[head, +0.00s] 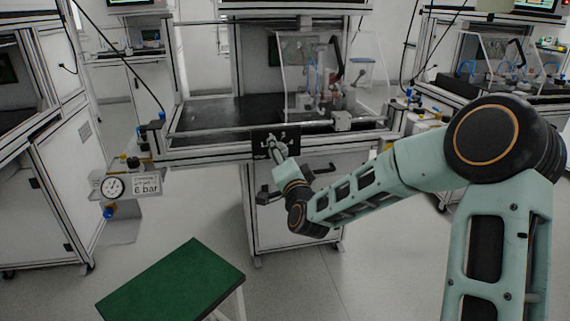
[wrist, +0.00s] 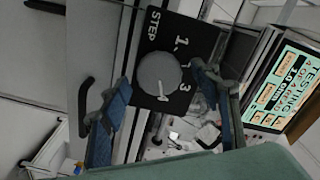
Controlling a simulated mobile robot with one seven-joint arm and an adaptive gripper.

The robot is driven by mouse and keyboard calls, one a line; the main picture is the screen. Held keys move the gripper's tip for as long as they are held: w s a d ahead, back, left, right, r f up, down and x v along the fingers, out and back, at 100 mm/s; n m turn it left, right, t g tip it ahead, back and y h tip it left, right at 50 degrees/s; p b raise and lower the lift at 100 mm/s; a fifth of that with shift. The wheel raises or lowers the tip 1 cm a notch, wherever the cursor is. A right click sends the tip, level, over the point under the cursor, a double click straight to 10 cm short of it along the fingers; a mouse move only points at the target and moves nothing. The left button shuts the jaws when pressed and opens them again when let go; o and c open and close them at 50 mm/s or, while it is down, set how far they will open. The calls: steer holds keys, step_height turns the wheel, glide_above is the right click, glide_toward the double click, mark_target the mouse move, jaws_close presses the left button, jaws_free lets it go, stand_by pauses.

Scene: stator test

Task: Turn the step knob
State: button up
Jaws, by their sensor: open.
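The step knob (wrist: 159,74) is a round grey dial on a black panel (wrist: 192,41) marked STEP with white numbers, seen large in the wrist view. A white pointer mark shows on its face. My gripper (wrist: 160,95) is open, with one blue-grey finger on each side of the knob in the picture. I cannot tell whether either finger touches it. In the head view my gripper (head: 275,146) is in front of the black panel (head: 262,139) on the bench's front edge, and the knob is mostly hidden behind it.
A lit test screen (wrist: 285,82) stands at the right in the wrist view. In the head view a clear guard (head: 300,75) stands on the bench, a pressure gauge (head: 113,187) is at its left, and a green-topped stool (head: 170,285) stands on the open floor in front.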

steer(key=v, duration=1.1)
steer(key=shift+s, duration=0.2)
